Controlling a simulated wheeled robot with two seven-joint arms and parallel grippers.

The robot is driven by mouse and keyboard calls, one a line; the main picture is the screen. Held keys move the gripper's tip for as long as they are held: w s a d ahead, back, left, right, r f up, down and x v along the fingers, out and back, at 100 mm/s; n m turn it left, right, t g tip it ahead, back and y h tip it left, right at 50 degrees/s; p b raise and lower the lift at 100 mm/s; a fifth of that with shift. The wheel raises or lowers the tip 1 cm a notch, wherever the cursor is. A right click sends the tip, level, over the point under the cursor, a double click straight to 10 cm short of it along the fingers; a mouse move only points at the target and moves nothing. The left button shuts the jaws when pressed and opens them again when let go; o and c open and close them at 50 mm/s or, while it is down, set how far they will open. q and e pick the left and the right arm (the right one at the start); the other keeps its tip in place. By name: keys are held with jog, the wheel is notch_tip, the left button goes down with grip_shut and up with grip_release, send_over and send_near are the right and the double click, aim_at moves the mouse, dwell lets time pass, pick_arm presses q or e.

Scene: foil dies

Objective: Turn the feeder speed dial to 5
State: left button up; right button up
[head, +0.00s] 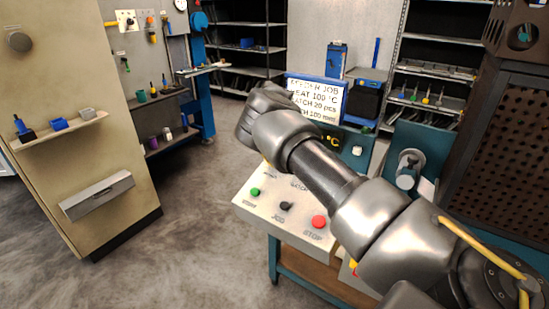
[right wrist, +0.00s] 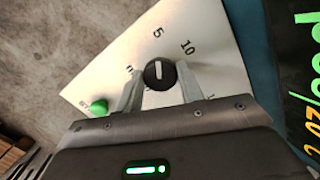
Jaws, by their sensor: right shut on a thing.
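The feeder speed dial (right wrist: 159,73) is a round black knob with a white pointer line, seen in the right wrist view. My right gripper (right wrist: 160,76) has one finger on each side of the knob and is shut on it. The white line stands upright in that view, lined up roughly with the printed 5 (right wrist: 157,32). A 10 (right wrist: 188,47) is printed to the right of the 5. Lettering left of the knob is partly covered by a finger. In the head view my right arm hides the dial and the gripper. My left gripper is not in view.
The sloped control panel (head: 245,208) carries a green button (head: 255,192), a black JOG knob (head: 287,206) and a red STOP button (head: 318,222). The green button (right wrist: 99,106) also shows close to my gripper in the wrist view. A job sign (head: 316,97) stands behind.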

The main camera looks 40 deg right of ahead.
dwell(0.3)
jog(key=o, duration=1)
jog(key=shift+b+v, duration=1)
jog(key=shift+v, duration=4.45)
